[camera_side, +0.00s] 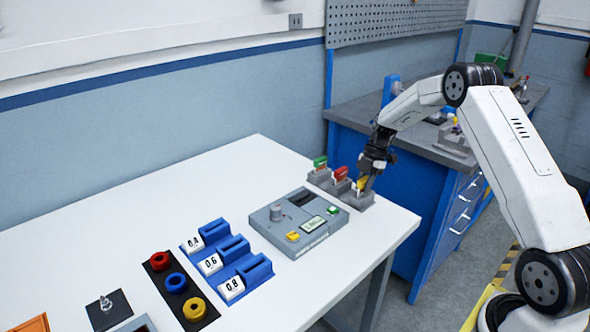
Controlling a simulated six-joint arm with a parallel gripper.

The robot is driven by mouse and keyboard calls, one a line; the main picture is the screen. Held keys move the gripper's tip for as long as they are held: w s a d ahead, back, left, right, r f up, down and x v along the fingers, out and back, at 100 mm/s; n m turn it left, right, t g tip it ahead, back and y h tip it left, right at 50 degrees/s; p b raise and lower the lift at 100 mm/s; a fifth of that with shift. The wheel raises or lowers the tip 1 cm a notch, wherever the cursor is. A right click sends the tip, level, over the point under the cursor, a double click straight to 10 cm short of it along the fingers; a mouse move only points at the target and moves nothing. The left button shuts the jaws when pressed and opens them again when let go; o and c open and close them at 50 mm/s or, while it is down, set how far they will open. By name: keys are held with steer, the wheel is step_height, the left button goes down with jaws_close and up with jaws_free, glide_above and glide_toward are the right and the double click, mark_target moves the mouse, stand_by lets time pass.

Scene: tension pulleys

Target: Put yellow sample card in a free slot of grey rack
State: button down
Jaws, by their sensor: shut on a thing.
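The yellow sample card (362,184) is a small yellow piece at the right end of a row of grey holders, which looks like the grey rack (356,201). My gripper (369,173) points down over this right end and is shut on the yellow card. The card's lower edge is at the holder; I cannot tell whether it sits in a slot or just above. A green card (320,162) and a red card (341,173) stand upright in the holders to the left. My fingers hide part of the yellow card, and free slots are too small to make out.
A grey device (272,233) with a small screen and buttons stands just left of the rack. Blue blocks (245,272) with number labels and a black tray (158,277) of coloured rings lie further left. The table's right edge (395,236) is close to the rack.

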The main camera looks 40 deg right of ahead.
steer(key=shift+f, duration=0.4)
steer(key=shift+c, duration=0.7)
jaws_free()
steer(key=shift+r, duration=0.1)
steer(key=shift+r, duration=3.95)
steer(key=shift+a, duration=0.1)
